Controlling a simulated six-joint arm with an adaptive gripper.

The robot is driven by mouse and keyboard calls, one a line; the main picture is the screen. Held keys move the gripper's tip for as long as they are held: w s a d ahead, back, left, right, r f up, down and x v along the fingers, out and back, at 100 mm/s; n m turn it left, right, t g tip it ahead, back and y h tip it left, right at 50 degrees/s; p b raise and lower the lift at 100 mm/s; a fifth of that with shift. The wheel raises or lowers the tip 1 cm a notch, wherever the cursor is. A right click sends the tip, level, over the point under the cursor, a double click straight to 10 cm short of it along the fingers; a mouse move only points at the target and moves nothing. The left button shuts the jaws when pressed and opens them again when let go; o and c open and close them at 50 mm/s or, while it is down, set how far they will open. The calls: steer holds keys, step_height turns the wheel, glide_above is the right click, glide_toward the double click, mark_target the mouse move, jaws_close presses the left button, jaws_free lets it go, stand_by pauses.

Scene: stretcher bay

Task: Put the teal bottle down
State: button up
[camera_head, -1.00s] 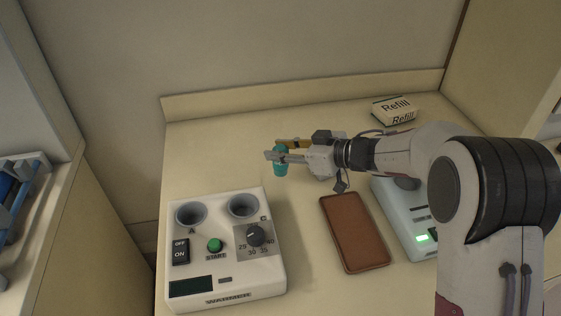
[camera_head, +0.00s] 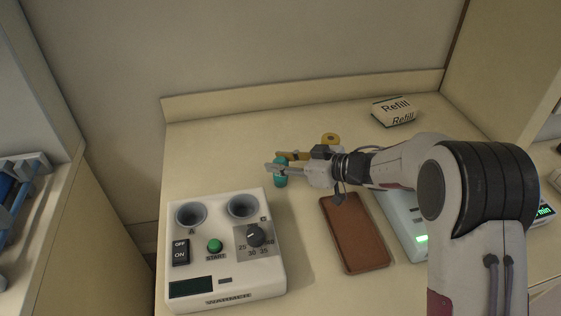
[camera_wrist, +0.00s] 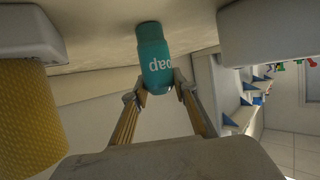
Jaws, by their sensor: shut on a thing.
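The teal bottle (camera_head: 280,172) is upright between the fingers of my gripper (camera_head: 278,166), over the bare counter (camera_head: 220,140) behind the white warmer. In the wrist view, which shows the counter at the top, the bottle (camera_wrist: 156,62) has white lettering that reads upside down. My gripper's two fingers (camera_wrist: 160,92) are closed on its sides. Its far end lies at or very near the counter surface; I cannot tell whether it touches. The fingers partly hide the bottle in the head view.
The white warmer (camera_head: 225,268) with two round wells is in front. A brown pad (camera_head: 354,235) and a pale device (camera_head: 402,222) with a green light lie to the right. A Refill box (camera_head: 394,110) stands at the back right.

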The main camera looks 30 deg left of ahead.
steer(key=shift+f, duration=0.1)
steer(key=o, duration=1.1)
steer(key=shift+d+r, duration=0.35)
steer(key=v, duration=1.1)
steer(key=shift+d, duration=0.15)
